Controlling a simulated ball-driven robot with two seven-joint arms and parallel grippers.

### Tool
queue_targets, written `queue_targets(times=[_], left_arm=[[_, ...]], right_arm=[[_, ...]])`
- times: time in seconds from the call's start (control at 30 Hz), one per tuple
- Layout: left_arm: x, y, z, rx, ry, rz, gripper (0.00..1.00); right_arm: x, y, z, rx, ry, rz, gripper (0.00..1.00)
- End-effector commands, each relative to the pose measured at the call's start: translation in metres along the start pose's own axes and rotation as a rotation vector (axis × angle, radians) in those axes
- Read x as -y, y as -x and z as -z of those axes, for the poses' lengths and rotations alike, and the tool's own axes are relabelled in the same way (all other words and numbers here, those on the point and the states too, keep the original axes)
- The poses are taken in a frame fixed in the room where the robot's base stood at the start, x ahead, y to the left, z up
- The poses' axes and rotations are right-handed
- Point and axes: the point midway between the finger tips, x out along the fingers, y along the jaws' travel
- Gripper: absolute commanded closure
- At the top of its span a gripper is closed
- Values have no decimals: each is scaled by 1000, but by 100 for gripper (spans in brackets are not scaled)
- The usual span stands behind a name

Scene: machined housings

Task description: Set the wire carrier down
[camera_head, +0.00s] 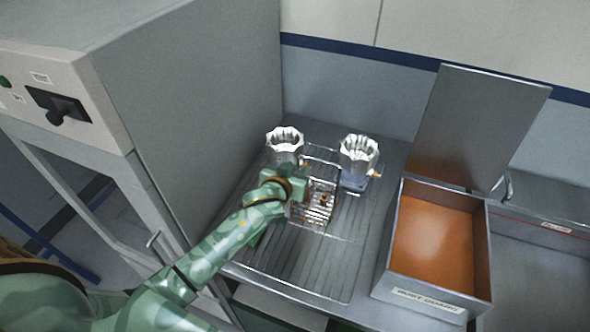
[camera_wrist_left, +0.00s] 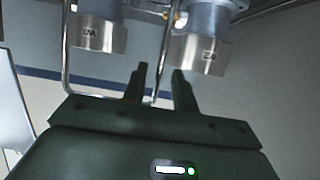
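The wire carrier (camera_head: 322,203), a small open wire frame, appears to stand upright on a wire rack (camera_head: 300,268) on the bench. My left gripper (camera_head: 293,187) is at its left side and hides part of it. In the left wrist view, a bent wire of the carrier (camera_wrist_left: 66,50) runs down and across between my left fingers (camera_wrist_left: 160,82). The fingers are apart, with a gap visible beside the wire. Two fluted metal housings stand behind the carrier, one at left (camera_head: 285,142) and one at right (camera_head: 358,153). My right gripper is out of view.
A metal box (camera_head: 478,245) with an orange inside and its lid (camera_head: 478,125) raised stands to the right. A tall grey cabinet (camera_head: 215,90) rises close on the left. The front of the rack is clear.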

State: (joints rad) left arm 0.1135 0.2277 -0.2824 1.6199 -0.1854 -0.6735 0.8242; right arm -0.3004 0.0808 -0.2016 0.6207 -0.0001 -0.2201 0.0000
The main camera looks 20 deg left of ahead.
Motion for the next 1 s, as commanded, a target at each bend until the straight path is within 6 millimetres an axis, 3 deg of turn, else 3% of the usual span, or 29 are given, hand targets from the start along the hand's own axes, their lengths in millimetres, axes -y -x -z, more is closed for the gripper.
queue_targets(times=[0.37, 0.8, 1.0], left_arm=[[0, 7, 4, 0, 1, -1, 72], [0, 101, 4, 0, 2, -1, 72], [0, 120, 4, -1, 1, 1, 72]], right_arm=[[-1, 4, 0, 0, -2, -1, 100], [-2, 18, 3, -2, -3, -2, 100], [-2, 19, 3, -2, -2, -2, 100]])
